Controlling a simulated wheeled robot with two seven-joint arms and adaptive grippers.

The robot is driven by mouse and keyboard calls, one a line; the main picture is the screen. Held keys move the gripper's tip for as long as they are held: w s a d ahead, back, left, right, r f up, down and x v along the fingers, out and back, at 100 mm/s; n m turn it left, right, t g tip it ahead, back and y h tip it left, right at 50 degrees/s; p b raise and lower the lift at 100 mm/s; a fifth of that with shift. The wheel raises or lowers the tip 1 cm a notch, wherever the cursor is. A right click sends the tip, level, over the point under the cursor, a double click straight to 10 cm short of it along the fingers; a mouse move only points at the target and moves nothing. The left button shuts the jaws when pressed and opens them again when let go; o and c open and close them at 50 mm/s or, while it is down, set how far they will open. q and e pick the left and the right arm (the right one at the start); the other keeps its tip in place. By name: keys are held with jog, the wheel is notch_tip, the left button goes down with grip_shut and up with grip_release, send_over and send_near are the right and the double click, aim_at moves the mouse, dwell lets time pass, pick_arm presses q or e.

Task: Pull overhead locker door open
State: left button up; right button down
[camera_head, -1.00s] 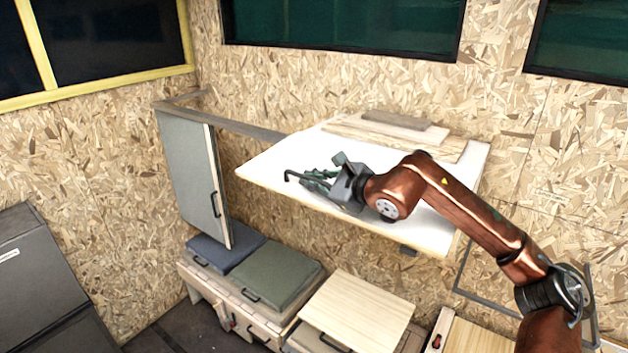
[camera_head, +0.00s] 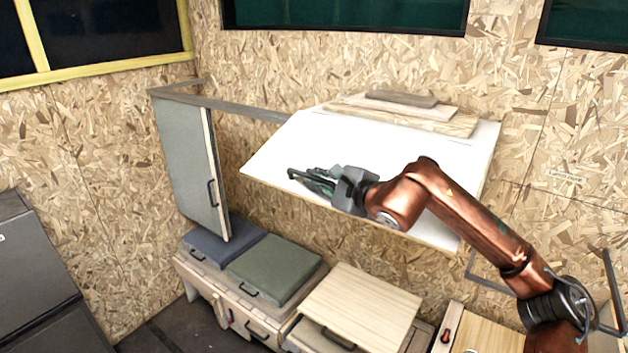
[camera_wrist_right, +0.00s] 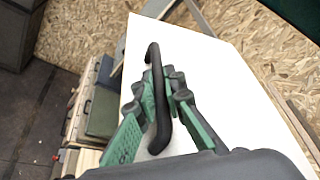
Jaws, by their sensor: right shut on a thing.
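The overhead locker door (camera_head: 400,150) is a white panel in the middle of the head view, jutting out from the chipboard wall with its free edge toward me. It also fills the middle of the right wrist view (camera_wrist_right: 215,80). A black bar handle (camera_head: 297,174) is near its left front part; the handle shows clearly in the right wrist view (camera_wrist_right: 157,90). My right gripper (camera_head: 318,180) is shut on this handle, its green fingers (camera_wrist_right: 165,90) on either side of the bar. My left gripper is not in view.
A grey-green door (camera_head: 188,165) hangs at the left under a metal frame. Below are blue (camera_head: 225,242) and green (camera_head: 275,270) pads on low cabinets, and a wooden board (camera_head: 360,305). Stacked boards (camera_head: 405,110) lie at the panel's back. Dark lockers (camera_head: 30,260) stand far left.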

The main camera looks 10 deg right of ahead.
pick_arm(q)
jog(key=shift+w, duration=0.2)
pick_arm(e)
jog(key=c, duration=2.3)
grip_release()
jog(key=shift+s+r, duration=0.1)
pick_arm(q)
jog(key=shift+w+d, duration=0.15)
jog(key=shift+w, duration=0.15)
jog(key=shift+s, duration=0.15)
pick_arm(e)
jog(key=v, duration=1.2)
jog(key=shift+s, duration=0.15)
